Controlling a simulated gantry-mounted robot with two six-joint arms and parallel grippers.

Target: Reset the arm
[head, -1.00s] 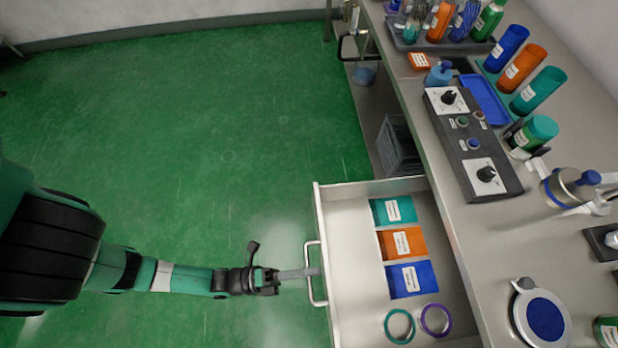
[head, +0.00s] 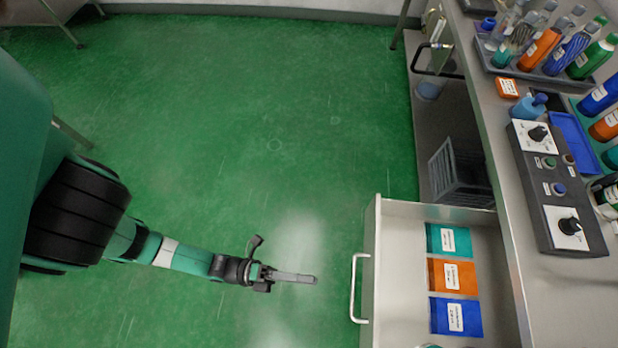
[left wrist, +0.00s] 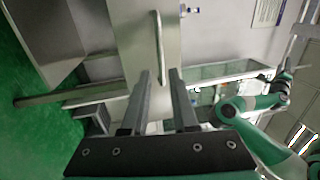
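My left gripper (head: 314,279) is in the head view, reaching in from the left over the green floor. It is just left of the open drawer (head: 392,285). The left wrist view shows its two grey fingers (left wrist: 160,78) apart with nothing between them. The drawer's silver handle (head: 354,290) stands ahead of the fingertips with a clear gap. It also shows in the left wrist view (left wrist: 159,45). My right gripper cannot be made out in either view.
The drawer holds teal (head: 448,240), orange (head: 453,276) and blue (head: 455,315) labelled packs. The bench above carries a knob panel (head: 558,190) and a bottle tray (head: 545,75). A dark crate (head: 458,178) sits under it. The floor (head: 250,130) left of the drawer is clear.

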